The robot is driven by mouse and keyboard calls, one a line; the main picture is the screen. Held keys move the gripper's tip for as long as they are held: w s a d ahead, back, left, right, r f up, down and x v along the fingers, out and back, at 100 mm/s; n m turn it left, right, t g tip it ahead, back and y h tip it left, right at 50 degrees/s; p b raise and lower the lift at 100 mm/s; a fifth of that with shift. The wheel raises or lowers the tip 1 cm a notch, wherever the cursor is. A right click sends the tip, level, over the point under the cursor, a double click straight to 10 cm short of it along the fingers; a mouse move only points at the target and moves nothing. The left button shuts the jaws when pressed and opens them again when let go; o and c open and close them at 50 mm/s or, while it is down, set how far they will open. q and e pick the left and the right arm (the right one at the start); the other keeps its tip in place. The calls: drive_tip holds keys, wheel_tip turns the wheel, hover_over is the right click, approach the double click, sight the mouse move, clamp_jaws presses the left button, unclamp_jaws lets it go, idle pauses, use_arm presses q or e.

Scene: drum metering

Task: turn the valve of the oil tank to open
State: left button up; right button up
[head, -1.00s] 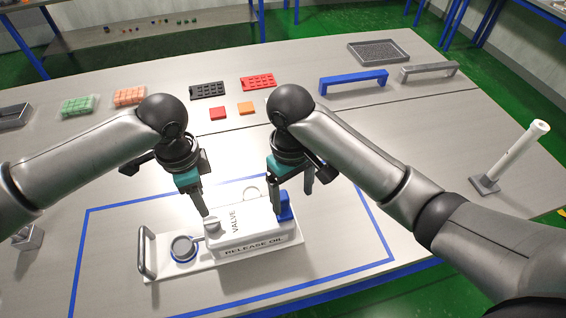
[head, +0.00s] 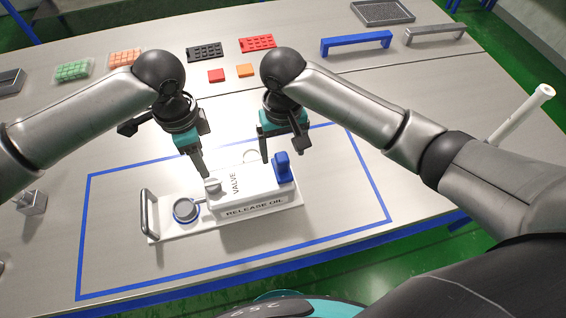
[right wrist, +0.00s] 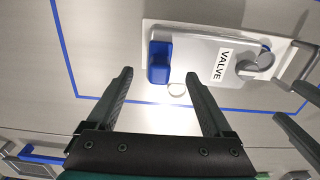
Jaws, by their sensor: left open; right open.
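The oil tank (head: 250,196) is a white box lettered "VALVE" and "RELEASE OIL", on a white base plate. A grey knob (head: 212,186) sits by the "VALVE" label at its left end; the knob also shows in the right wrist view (right wrist: 252,64). A blue upright part (head: 282,168) is at the right end, also in the right wrist view (right wrist: 160,62). My left gripper (head: 201,170) is open with a fingertip just above the knob; contact cannot be told. My right gripper (head: 281,150) is open and empty behind the blue part, which lies ahead of its fingertips (right wrist: 160,75).
A blue-rimmed round cup (head: 186,210) and a grey bar handle (head: 149,214) are on the plate's left. Blue tape (head: 88,230) frames free table around the tank. Colored trays and blocks lie farther back. A white post (head: 520,114) rises at right.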

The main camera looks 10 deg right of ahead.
sight(283, 167)
wheel_tip(283, 167, down, 7)
drive_tip(key=shift+f, duration=0.1)
drive_tip(key=shift+c, duration=0.2)
clamp_jaws()
idle(0.7)
idle(0.7)
